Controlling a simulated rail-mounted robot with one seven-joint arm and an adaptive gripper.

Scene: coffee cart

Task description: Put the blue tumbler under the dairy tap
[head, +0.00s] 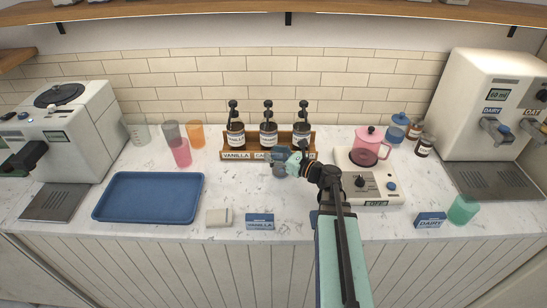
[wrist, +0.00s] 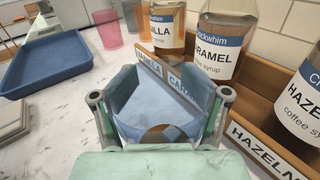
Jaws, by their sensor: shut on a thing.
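My gripper (head: 292,164) is in front of the syrup rack, shut on the blue tumbler (head: 279,170). In the wrist view the translucent blue tumbler (wrist: 160,105) fills the space between the two fingers of my gripper (wrist: 160,118). Whether its base touches the counter is hard to tell. The dairy tap (head: 496,130) is on the white dispenser at the far right, under a blue DAIRY label, left of the oat tap (head: 534,130). The drip tray (head: 495,181) below the taps looks empty.
The syrup rack (head: 228,155) with bottles is just behind my gripper. A hotplate (head: 372,190) with a pink kettle (head: 369,150) stands between it and the dispenser. A green tumbler (head: 463,209) and a DAIRY card (head: 430,219) are near the drip tray. A blue tray (head: 148,197) lies left.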

